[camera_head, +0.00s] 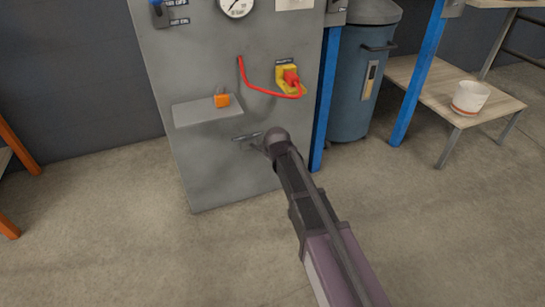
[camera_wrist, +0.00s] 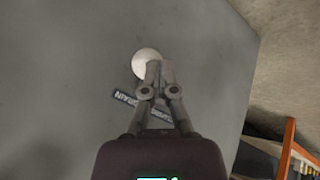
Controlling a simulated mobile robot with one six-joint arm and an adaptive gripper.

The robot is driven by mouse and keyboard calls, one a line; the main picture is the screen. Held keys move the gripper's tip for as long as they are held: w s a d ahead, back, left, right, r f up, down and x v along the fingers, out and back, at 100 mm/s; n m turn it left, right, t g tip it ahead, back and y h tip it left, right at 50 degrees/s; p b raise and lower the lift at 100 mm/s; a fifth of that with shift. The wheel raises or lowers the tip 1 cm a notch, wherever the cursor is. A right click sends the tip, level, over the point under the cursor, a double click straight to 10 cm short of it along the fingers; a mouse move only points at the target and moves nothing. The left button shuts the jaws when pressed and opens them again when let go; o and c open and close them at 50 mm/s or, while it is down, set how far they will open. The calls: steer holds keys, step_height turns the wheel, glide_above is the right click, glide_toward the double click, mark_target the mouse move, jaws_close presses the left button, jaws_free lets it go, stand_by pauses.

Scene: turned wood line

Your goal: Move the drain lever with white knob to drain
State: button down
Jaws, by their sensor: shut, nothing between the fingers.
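The white knob (camera_wrist: 146,60) of the drain lever shows in the wrist view against a grey panel (camera_wrist: 60,60). My gripper (camera_wrist: 160,72) is shut and empty, with its fingertips overlapping the knob's lower right edge in the picture. I cannot tell whether they touch it. A dark label reading "DRAIN" (camera_wrist: 124,96) lies left of the fingers, and a second label is partly covered by them. The lever's shaft is hidden. In the head view my arm reaches the lower cabinet front (camera_head: 215,170), and the knob cannot be made out.
Above on the cabinet are a shelf (camera_head: 205,110) with an orange padlock (camera_head: 222,100), a red cable (camera_head: 262,90) at a yellow switch (camera_head: 287,75), and a gauge (camera_head: 236,6). A blue post (camera_head: 325,100) and a bin (camera_head: 357,90) stand right.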

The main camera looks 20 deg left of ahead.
steer(key=shift+w+a, duration=0.2)
steer(key=shift+a, duration=0.65)
steer(key=shift+r, duration=0.1)
steer(key=d+p+v, duration=0.1)
steer(key=p+v, duration=0.7)
steer(key=v, duration=0.3)
steer(key=d+f+p+v, duration=0.1)
steer(key=d+p+v, duration=0.1)
steer(key=p+v, duration=0.7)
steer(key=shift+s+d+r+p, duration=0.3)
steer(key=shift+s+d+r, duration=0.4)
steer(key=shift+s+r, duration=0.1)
stand_by(0.3)
